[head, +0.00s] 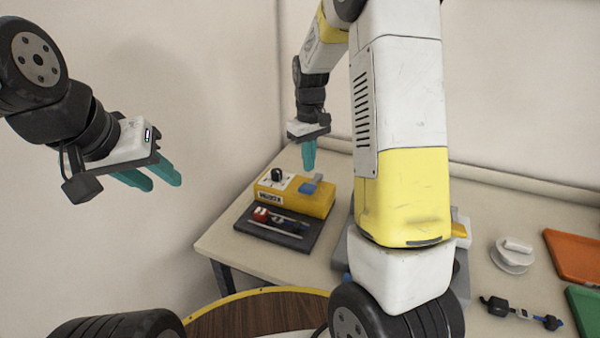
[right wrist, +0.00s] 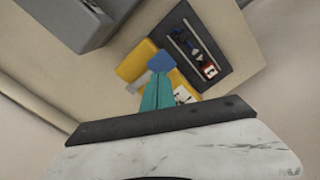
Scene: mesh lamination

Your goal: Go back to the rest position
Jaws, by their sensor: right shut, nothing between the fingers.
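My left gripper (head: 148,176) hangs in the air at the left of the head view, away from the table. Its two teal fingers are apart with nothing between them. My right gripper (head: 309,156) is above the yellow box at the back of the table, pointing down. Its teal fingers are together and empty; they also show in the right wrist view (right wrist: 156,94). The yellow box (head: 318,204) has a black knob and a blue lever (head: 311,185). In the right wrist view the blue part (right wrist: 161,62) appears just beyond the fingertips.
A dark tray (head: 262,234) with small tools lies in front of the yellow box. At the right are a white round object (head: 512,258), a black strap-like item (head: 520,313), an orange tray (head: 574,254) and a green tray (head: 585,305). My right arm hides the table's middle.

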